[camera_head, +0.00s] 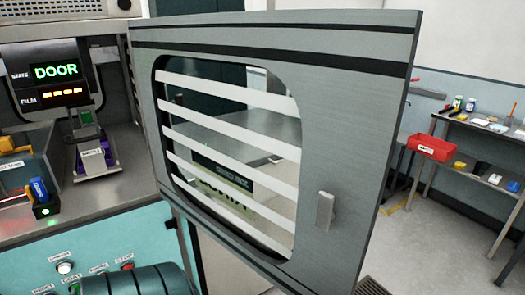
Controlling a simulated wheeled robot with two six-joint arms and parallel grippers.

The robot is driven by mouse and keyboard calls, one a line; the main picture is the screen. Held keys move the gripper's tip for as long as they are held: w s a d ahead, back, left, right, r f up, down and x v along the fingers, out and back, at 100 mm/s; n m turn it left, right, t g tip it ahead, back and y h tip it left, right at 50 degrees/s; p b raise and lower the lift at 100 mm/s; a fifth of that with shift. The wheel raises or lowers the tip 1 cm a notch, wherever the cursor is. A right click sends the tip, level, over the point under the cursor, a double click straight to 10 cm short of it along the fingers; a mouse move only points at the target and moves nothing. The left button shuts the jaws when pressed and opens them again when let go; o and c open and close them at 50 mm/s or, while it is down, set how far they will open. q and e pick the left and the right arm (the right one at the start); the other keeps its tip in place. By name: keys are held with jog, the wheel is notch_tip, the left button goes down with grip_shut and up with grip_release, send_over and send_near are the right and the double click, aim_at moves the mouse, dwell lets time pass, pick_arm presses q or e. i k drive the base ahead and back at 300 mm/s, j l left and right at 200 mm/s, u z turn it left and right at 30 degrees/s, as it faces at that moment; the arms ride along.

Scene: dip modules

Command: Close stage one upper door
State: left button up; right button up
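The upper door (360,130) is a large grey panel with black bands and a window crossed by white stripes. It stands swung open towards me and fills the middle of the head view. Its small grey handle (325,211) is on the right part of the panel, near the free edge. The hinge side is at the left, beside the machine opening. Neither of my grippers shows in this view, and nothing is seen touching the handle.
In the machine opening, a display (56,72) reads DOOR. A blue-grey bin (28,185) stands at the left. Buttons including a red one (127,265) line the teal front panel.

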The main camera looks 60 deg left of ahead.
aim_at(347, 73)
jog(key=i+u, duration=0.2)
jog(key=u, duration=0.15)
jog(key=i+u, duration=0.2)
jog(key=u, duration=0.15)
jog(key=i+l+u, duration=0.15)
jog(key=u, duration=0.2)
jog(key=i+u, duration=0.15)
jog(key=u, duration=0.3)
jog(key=i+l+u, duration=0.1)
jog(key=u, duration=0.35)
jog(key=l+u, duration=0.25)
jog(key=u, duration=0.2)
jog(key=i+l+u, duration=0.15)
jog(key=u, duration=0.3)
jog(key=l+u, duration=0.25)
jog(key=u, duration=0.25)
jog(key=l+u, duration=0.25)
jog(key=u, duration=0.2)
jog(key=l+u, duration=0.2)
jog(key=u, duration=0.25)
jog(key=k+l+u, duration=0.1)
jog(key=u, duration=0.35)
jog(key=l, duration=0.1)
